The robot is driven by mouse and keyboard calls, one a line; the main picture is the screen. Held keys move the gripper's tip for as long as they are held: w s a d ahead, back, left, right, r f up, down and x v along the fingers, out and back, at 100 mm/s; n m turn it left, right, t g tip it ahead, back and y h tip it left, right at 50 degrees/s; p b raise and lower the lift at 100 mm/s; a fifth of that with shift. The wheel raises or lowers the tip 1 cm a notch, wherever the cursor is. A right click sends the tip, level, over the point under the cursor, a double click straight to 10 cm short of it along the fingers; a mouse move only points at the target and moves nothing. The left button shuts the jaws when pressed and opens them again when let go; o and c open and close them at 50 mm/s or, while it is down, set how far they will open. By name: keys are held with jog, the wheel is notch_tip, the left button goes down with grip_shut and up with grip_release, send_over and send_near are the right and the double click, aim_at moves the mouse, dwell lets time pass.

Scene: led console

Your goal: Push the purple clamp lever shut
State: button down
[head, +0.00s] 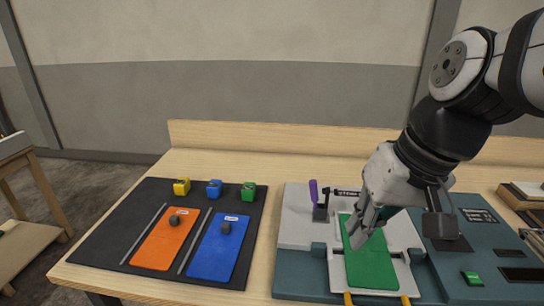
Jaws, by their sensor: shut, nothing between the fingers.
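The clamp lever has a purple handle (313,190) standing roughly upright on a dark clamp base (320,213), at the back left of the console (300,262). My gripper (354,240) is shut and empty, pointing down over the green plate (372,266) to the right of the lever. It is apart from the lever in the picture. I cannot tell whether the fingertips touch the green plate. My arm hides part of the console's back right side.
A black mat (112,238) on the left holds an orange plate (165,239), a blue plate (218,249) and yellow (182,187), blue (214,189) and green (249,192) blocks. A green button (472,278) is at the console's right. Bare table lies between mat and console.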

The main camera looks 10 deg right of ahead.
jog(key=w+m+y+p, duration=0.1)
jog(key=w+y+p, duration=0.1)
jog(key=w, duration=0.5)
jog(key=m+t+y+p, duration=0.2)
jog(key=m+y+p, duration=0.1)
jog(key=m+y, duration=0.1)
send_near(313, 195)
jog(key=x, duration=0.1)
jog(key=p+x, duration=0.1)
jog(key=x, duration=0.1)
jog(key=p+x, duration=0.1)
jog(key=x, duration=0.1)
jog(key=shift+s+f, duration=0.25)
jog(key=shift+f, duration=0.15)
jog(key=shift+a, duration=0.1)
jog(key=shift+w+a+r+h, duration=0.1)
jog(key=shift+a+h, duration=0.1)
jog(key=shift+h, duration=0.3)
